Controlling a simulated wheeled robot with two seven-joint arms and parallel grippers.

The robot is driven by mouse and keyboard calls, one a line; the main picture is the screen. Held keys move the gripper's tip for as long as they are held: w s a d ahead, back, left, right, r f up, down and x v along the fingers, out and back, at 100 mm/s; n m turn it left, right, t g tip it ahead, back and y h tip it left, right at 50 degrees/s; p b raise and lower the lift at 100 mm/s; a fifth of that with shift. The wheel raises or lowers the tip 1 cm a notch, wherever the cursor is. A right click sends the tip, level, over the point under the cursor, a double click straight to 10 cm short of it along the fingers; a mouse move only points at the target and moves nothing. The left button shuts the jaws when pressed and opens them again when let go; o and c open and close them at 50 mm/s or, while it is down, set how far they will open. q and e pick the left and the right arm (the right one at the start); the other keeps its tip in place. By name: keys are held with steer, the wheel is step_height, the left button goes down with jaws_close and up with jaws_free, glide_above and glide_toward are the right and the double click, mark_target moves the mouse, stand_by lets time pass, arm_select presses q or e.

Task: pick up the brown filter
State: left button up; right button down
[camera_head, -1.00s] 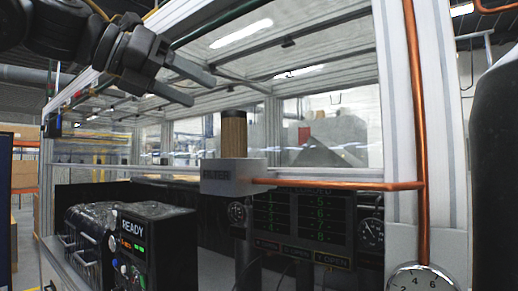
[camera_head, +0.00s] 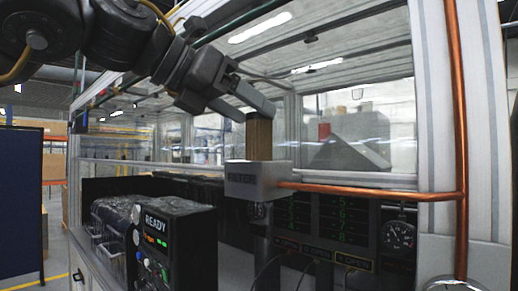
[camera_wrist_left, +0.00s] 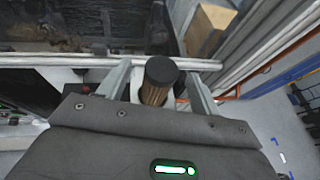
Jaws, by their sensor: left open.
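The brown filter (camera_head: 259,138) is an upright cylinder standing in a grey holder (camera_head: 257,181) marked FILTER. My left gripper (camera_head: 252,110) is open at the filter's top, coming from the upper left. In the left wrist view, the filter (camera_wrist_left: 156,92) with its dark round top stands between the two fingers of my left gripper (camera_wrist_left: 160,80), with a gap showing on each side. The lower part of the filter is hidden in the holder. My right gripper is not in view.
A copper pipe (camera_head: 370,192) runs right from the holder and up a white frame post (camera_head: 435,100). A black box reading READY (camera_head: 170,240) stands lower left. A dark display panel (camera_head: 320,220) and gauge (camera_head: 399,235) sit below the pipe.

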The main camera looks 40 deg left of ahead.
mark_target(267, 124)
arm_select(q)
steer(key=p+x, duration=0.2)
steer(key=x, duration=0.2)
steer(key=shift+w+d+f, duration=0.15)
steer(key=shift+w+f, duration=0.05)
steer(key=shift+w, duration=0.1)
steer(key=shift+w+f, duration=0.15)
steer(key=shift+w, duration=0.1)
steer(key=shift+s, duration=0.3)
steer(key=shift+c, duration=0.6)
steer(key=c, duration=1)
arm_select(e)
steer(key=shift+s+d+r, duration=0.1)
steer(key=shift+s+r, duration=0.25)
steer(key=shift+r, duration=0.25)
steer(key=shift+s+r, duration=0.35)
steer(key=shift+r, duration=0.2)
arm_select(q)
steer(key=shift+o, duration=0.2)
